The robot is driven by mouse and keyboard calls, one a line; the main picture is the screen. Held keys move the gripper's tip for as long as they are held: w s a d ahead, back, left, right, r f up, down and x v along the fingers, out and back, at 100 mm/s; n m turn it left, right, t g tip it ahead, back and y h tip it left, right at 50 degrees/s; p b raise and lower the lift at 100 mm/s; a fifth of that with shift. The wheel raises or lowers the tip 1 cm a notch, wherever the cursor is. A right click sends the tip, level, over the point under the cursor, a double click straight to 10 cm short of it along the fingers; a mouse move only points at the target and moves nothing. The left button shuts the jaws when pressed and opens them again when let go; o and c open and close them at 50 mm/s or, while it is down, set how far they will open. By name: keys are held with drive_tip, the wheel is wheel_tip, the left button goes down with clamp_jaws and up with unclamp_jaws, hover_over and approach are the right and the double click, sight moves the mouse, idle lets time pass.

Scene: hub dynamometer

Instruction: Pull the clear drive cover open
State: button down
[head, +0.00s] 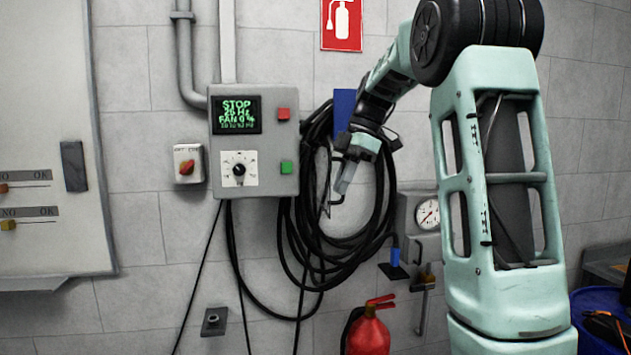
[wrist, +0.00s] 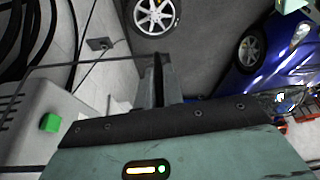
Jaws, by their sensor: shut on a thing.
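The grey drive box (head: 255,145) hangs on the wall, with a lit display, a dial, a red button and a green button. The box also shows at the left of the wrist view (wrist: 50,105). The clear drive cover is hard to see; a thin dark edge of it (wrist: 95,61) runs from near the box to the fingers in the wrist view. My gripper (head: 343,187) is right of the box in the head view. Its fingers (wrist: 158,92) are shut on a dark upright part at the cover's edge. The clear panel itself cannot be made out.
Black cable coils (head: 375,235) hang on the wall behind my gripper. A pressure gauge (head: 427,214) is at their right, and a red extinguisher (head: 368,330) stands below. A blue car (wrist: 270,60) shows at the right of the wrist view.

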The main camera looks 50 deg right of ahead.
drive_tip(key=s+d+n+g+p, duration=0.1)
drive_tip(key=d+n+p, duration=0.2)
drive_tip(key=d, duration=0.6)
drive_tip(key=shift+d+p, duration=0.3)
drive_tip(key=shift+r, duration=0.1)
drive_tip(key=c, duration=1.5)
unclamp_jaws()
drive_tip(key=shift+p+v, duration=3.85)
drive_tip(key=shift+v, duration=4.8)
